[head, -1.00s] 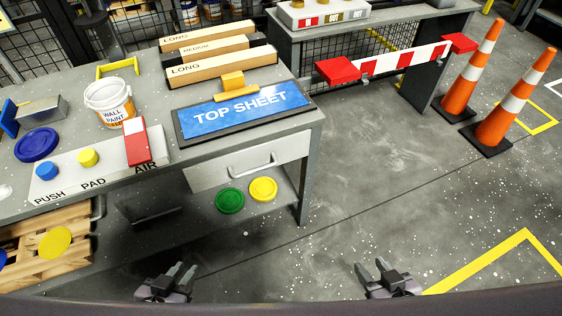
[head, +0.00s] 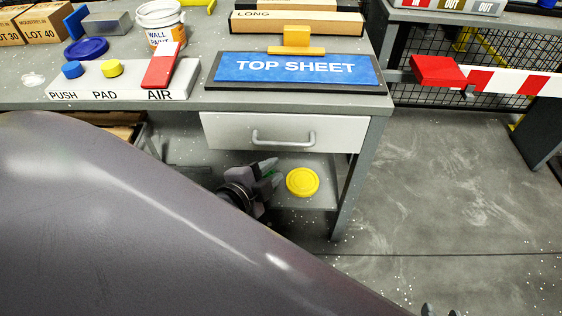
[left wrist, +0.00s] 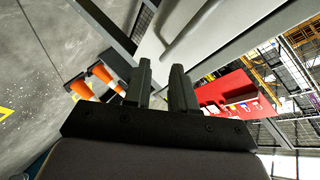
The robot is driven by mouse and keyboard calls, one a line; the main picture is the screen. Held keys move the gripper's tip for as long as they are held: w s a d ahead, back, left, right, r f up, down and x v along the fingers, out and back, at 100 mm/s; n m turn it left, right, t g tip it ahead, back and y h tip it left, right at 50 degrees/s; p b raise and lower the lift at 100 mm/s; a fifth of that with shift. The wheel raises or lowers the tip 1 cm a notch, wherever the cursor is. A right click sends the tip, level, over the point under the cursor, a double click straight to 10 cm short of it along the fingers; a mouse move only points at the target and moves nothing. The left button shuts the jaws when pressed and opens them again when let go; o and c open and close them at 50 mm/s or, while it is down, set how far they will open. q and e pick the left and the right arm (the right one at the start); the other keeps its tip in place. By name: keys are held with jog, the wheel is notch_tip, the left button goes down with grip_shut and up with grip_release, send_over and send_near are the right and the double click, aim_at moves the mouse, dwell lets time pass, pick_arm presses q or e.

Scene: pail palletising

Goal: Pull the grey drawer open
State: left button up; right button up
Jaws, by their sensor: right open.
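The grey drawer (head: 330,133) sits under the right part of the workbench top, and its front looks flush with the bench. A bar handle (head: 284,138) spans the middle of its front. The handle also shows close at the top of the left wrist view (left wrist: 188,40). My left gripper (head: 272,172) is just below the handle, apart from it, and covers part of the lower shelf. Its two fingers stand apart and empty in the left wrist view (left wrist: 164,85). My right gripper (head: 440,311) shows only its fingertips at the bottom edge, open, far from the drawer.
A yellow lid (head: 302,182) lies on the lower shelf beside my left gripper. The TOP SHEET board (head: 230,88) lies on the bench top above the drawer. A red-and-white barrier (head: 505,80) stands at the right. The floor in front of the drawer's right side is clear.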

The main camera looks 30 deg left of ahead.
aim_at(282, 146)
pick_arm(q)
jog(key=shift+w+a+f+m+t+y+b, duration=0.35)
jog(key=shift+w+a+m+b, duration=0.25)
jog(key=shift+w+b, duration=1)
jog(key=shift+w+a+f+m+t+y+b, duration=0.35)
jog(key=shift+w+m+b, duration=0.3)
jog(key=shift+w+b, duration=0.9)
jog(key=shift+w+a+f+m+t+y+b, duration=0.3)
jog(key=shift+w+a+m+b, duration=0.35)
jog(key=shift+w+b, duration=0.9)
pick_arm(e)
notch_tip(282, 146, down, 6)
jog(key=w+a+y, duration=0.1)
jog(key=a, duration=0.1)
jog(key=shift+w+a, duration=0.15)
jog(key=shift+a, duration=0.25)
pick_arm(q)
jog(key=shift+w, duration=0.25)
pick_arm(e)
jog(key=shift+r, duration=0.1)
pick_arm(q)
grip_shut()
